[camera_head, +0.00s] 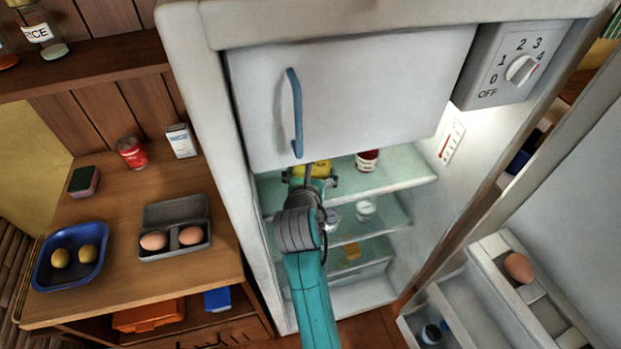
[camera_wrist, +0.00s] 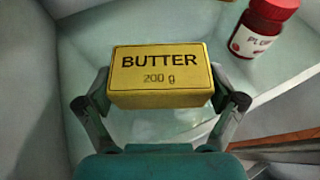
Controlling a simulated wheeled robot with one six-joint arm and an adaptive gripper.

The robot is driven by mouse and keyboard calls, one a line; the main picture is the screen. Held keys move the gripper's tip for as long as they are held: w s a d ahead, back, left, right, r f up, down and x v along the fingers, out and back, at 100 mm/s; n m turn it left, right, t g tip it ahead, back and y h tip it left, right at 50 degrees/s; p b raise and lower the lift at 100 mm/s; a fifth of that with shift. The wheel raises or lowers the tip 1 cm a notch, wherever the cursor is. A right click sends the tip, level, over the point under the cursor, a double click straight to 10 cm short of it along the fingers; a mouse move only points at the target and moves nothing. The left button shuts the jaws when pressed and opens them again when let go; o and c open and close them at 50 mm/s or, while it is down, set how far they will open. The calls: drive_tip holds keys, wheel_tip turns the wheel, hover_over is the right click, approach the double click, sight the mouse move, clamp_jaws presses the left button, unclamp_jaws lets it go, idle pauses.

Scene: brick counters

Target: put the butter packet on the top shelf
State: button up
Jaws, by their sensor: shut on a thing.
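The butter packet (camera_wrist: 160,77) is a yellow block labelled "BUTTER 200 g", seen from its printed side in the wrist view. My gripper (camera_wrist: 160,95) has one finger against each end of it and is shut on it. In the head view the yellow packet (camera_head: 318,169) shows at the end of my arm, inside the open fridge just under the freezer door. The glass top shelf (camera_head: 400,178) lies beneath and around it. Whether the packet touches the shelf or hangs a little above it, I cannot tell.
A red-lidded jar (camera_head: 367,161) stands on the top shelf, right of the packet. A small white-lidded jar (camera_head: 365,209) and a yellow piece (camera_head: 352,250) are on lower shelves. The freezer door (camera_head: 350,95) hangs close above. The fridge door (camera_head: 545,190) stands open at right.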

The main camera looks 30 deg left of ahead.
drive_tip(key=shift+w+a, duration=0.25)
drive_tip(key=shift+a, duration=0.1)
drive_tip(key=shift+f, duration=1.7)
drive_tip(key=shift+f, duration=0.15)
drive_tip(key=o, duration=1.1)
drive_tip(key=shift+s+d+r, duration=0.1)
drive_tip(key=shift+s+r, duration=0.1)
drive_tip(key=shift+r, duration=0.05)
drive_tip(key=v, duration=1.1)
drive_tip(key=shift+s+d, duration=0.2)
drive_tip(key=shift+d, duration=0.05)
